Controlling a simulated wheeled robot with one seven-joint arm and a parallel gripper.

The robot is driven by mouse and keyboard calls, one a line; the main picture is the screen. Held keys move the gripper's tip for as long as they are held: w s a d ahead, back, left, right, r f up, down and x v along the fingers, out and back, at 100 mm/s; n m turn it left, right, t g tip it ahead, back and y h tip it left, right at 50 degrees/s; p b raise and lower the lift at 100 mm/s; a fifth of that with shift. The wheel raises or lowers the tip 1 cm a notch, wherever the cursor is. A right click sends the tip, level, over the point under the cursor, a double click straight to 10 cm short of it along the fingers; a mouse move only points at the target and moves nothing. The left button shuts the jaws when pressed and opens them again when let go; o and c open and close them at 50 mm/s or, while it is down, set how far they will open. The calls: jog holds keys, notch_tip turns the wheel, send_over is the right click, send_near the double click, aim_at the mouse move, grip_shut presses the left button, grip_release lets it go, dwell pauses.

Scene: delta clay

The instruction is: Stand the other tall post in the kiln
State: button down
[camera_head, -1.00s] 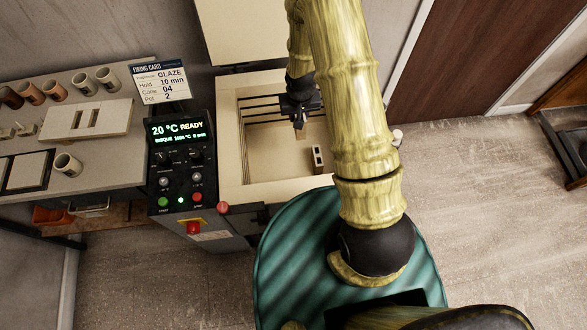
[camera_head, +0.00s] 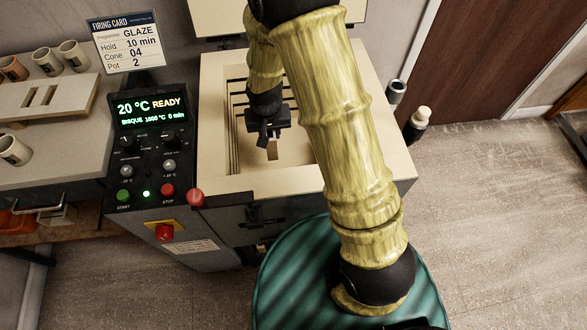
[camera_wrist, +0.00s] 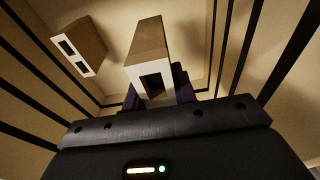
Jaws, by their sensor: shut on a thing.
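My gripper (camera_head: 267,137) is inside the open kiln (camera_head: 280,182), pointing down. It is shut on a tan post (camera_head: 272,151), which sticks out below the fingers. In the wrist view the held post (camera_wrist: 149,40) shows a pale end with a square hole, between the dark fingers (camera_wrist: 158,88). Another post (camera_wrist: 81,46), with two holes in its pale end, stands in the kiln to the left of the held one. In the head view my arm hides that second post. I cannot tell whether the held post touches the kiln floor.
Dark element bars (camera_wrist: 28,57) line the kiln walls close around my gripper. The control panel (camera_head: 152,147) stands left of the kiln. Open floor lies to the right.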

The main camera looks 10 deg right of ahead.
jog(key=shift+s+a+f+b, duration=0.15)
jog(key=shift+a+f+b, duration=0.15)
jog(key=shift+f+b, duration=0.3)
jog(key=shift+s+a+f+b, duration=0.1)
jog(key=shift+a+f+b, duration=0.2)
jog(key=shift+f+b, duration=0.25)
jog(key=shift+s+a+f, duration=0.1)
jog(key=shift+a, duration=0.05)
notch_tip(320, 180, down, 6)
jog(key=b, duration=0.1)
jog(key=shift+f, duration=0.1)
jog(key=shift+f+b, duration=0.65)
jog(key=shift+f, duration=1.2)
